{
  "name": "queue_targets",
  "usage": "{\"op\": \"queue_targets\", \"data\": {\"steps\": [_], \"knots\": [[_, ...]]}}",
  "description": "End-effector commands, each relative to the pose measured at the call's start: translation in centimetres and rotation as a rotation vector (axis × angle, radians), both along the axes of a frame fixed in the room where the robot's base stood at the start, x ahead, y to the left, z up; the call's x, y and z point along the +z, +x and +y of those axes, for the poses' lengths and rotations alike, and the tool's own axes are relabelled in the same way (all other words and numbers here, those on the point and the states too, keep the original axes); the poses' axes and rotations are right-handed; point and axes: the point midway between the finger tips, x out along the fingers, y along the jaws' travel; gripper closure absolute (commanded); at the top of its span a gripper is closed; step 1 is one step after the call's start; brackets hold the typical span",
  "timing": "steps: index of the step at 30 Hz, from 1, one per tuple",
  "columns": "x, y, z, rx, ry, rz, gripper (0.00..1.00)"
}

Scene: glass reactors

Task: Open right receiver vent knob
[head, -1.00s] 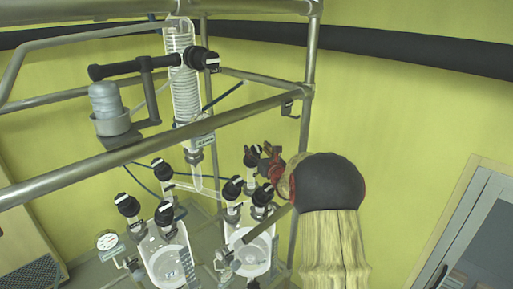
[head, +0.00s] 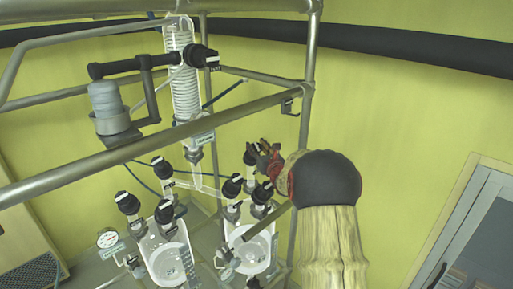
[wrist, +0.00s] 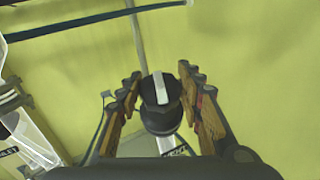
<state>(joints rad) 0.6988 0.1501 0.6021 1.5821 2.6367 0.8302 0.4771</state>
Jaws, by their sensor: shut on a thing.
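The right receiver (head: 250,250) is a clear glass vessel at the lower middle of the head view, with several black knobs above it. The vent knob (head: 250,157) is the rear, higher black one with a white bar on top. My gripper (head: 262,154) is at this knob, coming from the right. In the wrist view the knob (wrist: 160,112) sits between my two fingers, its white bar nearly upright in the picture. My gripper is shut on the knob. The contact faces of the fingers are hard to make out.
A second glass receiver (head: 170,262) with black knobs stands to the left. Two other knobs (head: 232,187) stand close in front of the gripper. A metal frame bar (head: 225,118) crosses above.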

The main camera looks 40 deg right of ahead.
Motion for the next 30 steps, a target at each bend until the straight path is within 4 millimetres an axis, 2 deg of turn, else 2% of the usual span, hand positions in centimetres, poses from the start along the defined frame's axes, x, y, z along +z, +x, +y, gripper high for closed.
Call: {"op": "queue_targets", "data": {"steps": [6,14,30], "knots": [[0.0,0.0,0.0,0.0,0.0,0.0,0.89],[-0.15,-0.03,-0.08,0.034,-0.02,0.003,0.89],[-0.18,-0.04,-0.12,0.335,-0.194,0.024,0.89]]}}
